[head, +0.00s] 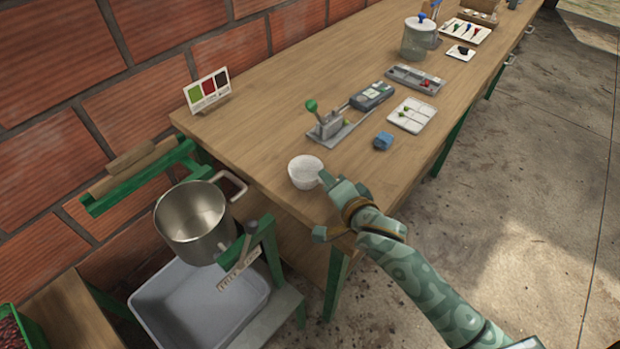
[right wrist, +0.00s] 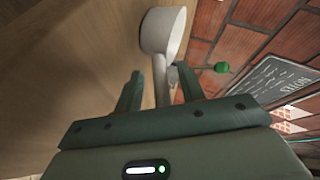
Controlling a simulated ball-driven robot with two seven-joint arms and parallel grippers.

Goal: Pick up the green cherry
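A small green round thing, which looks like the green cherry (head: 404,112), lies on the white sectioned tray (head: 424,127) on the bench. My right gripper (head: 324,207) is well short of it, at the near end of the bench beside a white cup (head: 305,176). Its fingers are spread apart. In the right wrist view, the cup (right wrist: 160,30) has a handle that reaches between the two open fingers (right wrist: 160,88); I see no firm grip on it. My left gripper is not in view.
A blue block (head: 383,142), a lever device with a green knob (head: 311,106), a grey meter (head: 372,96) and a grey tray with red bits (head: 413,80) stand near the white tray. A metal pot (head: 190,222) hangs left of the bench. The bench's front left is clear.

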